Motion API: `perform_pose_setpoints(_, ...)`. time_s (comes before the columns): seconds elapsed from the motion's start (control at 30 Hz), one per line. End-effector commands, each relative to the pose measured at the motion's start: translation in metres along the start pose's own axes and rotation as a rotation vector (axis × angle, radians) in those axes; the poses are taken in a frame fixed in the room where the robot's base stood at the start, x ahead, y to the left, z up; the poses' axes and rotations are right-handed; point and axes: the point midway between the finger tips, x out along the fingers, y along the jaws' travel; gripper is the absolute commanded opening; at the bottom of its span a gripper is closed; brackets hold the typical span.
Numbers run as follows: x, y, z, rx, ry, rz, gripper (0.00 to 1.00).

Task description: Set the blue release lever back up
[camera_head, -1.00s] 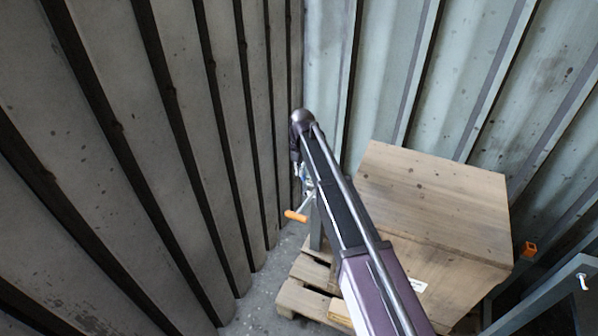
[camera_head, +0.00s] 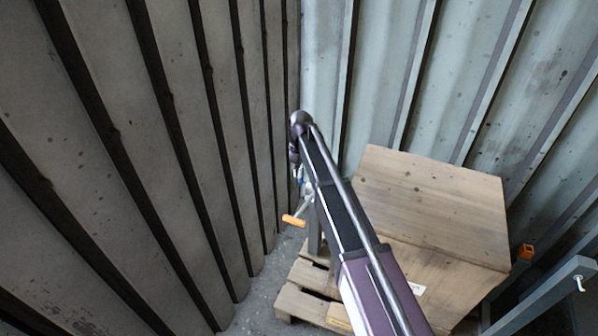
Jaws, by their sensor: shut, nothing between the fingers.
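A small blue part (camera_head: 304,184), which looks like the release lever, shows beside my arm, left of the wooden crate. It is too small and too covered for me to tell how it is tilted. My arm comes up from the bottom of the view and bends down at its far end. My gripper (camera_head: 297,171) is small and partly hidden there, close to the blue part. It is shut with nothing in it. I cannot tell whether it touches the blue part. An orange-handled crank (camera_head: 294,220) sticks out to the left, just below.
A wooden crate (camera_head: 435,205) stands on a pallet (camera_head: 300,302) right of my arm. A corrugated dark wall (camera_head: 100,170) is close on the left, and a pale one (camera_head: 400,70) is behind. A grey metal frame (camera_head: 555,283) stands at the lower right.

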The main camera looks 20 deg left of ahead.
Motion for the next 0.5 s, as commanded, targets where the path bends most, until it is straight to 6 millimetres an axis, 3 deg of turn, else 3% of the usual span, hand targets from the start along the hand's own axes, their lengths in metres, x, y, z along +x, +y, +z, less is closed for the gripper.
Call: perform_pose_setpoints(0.5, 0.0037, 0.0004, -0.0059, 0.0, 0.0, 0.0, 0.0)
